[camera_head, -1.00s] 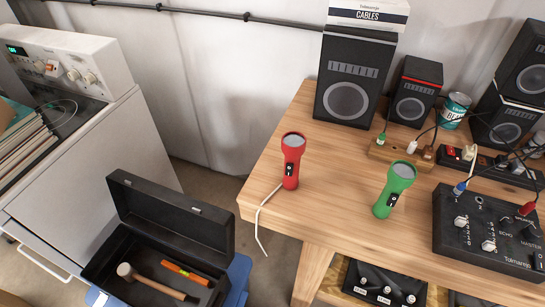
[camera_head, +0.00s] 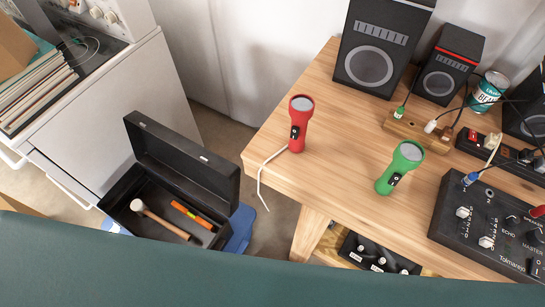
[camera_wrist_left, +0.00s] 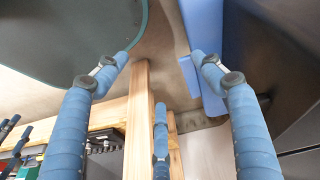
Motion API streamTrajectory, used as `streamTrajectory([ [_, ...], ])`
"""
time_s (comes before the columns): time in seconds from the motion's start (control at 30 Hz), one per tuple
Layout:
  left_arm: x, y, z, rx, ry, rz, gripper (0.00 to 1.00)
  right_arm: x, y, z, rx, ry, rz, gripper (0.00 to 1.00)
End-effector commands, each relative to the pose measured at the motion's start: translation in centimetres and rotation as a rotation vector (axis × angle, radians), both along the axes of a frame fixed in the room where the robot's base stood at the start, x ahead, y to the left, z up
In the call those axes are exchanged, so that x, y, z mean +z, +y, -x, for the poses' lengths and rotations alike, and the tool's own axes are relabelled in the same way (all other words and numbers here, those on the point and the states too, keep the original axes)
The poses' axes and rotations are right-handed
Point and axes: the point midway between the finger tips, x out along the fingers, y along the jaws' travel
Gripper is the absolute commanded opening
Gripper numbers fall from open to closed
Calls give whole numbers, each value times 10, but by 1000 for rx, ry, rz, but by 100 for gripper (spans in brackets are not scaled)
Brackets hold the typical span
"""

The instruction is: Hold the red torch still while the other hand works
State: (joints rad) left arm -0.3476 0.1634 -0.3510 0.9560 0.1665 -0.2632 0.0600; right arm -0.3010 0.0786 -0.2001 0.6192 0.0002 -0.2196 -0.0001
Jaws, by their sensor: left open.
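The red torch (camera_head: 299,123) stands upright, lens up, near the left edge of the wooden table (camera_head: 329,128) in the head view. A green torch (camera_head: 400,167) stands to its right, apart from it. Neither of my grippers shows in the head view, and nothing touches the red torch. My left gripper (camera_wrist_left: 163,60) shows in the left wrist view with its blue fingers spread and nothing between them. That view shows the floor, wooden table parts and a blue object, but no red torch. My right gripper is out of view.
A white cord (camera_head: 260,182) hangs over the table edge beside the red torch. Speakers (camera_head: 372,55), a socket block and a mixer (camera_head: 492,222) fill the back and right. An open black toolbox (camera_head: 185,177) sits left. A dark green surface (camera_head: 200,265) covers the bottom.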

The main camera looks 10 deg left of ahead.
Motion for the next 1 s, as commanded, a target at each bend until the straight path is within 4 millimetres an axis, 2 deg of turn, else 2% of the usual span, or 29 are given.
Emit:
streamTrajectory([
  [0.03, 18, -13, -21, -16, -55, 30, 68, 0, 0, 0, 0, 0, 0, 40],
  [0.2, 87, -34, -92, -131, -296, 51, 68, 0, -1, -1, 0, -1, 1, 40],
  [0.27, 115, -43, -113, -171, -380, 55, 68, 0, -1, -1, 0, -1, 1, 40],
  [0.43, 203, -66, -160, -276, -611, 61, 68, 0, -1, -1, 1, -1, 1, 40],
  [0.6, 298, -89, -189, -365, -830, 63, 68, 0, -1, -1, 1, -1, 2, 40],
  [0.8, 410, -112, -202, -447, -1069, 61, 68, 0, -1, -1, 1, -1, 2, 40],
  [0.9, 455, -120, -206, -442, -1156, 101, 68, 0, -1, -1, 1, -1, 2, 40],
  [1.0, 489, -126, -211, -380, -1199, 213, 68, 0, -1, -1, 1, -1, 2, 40],
])
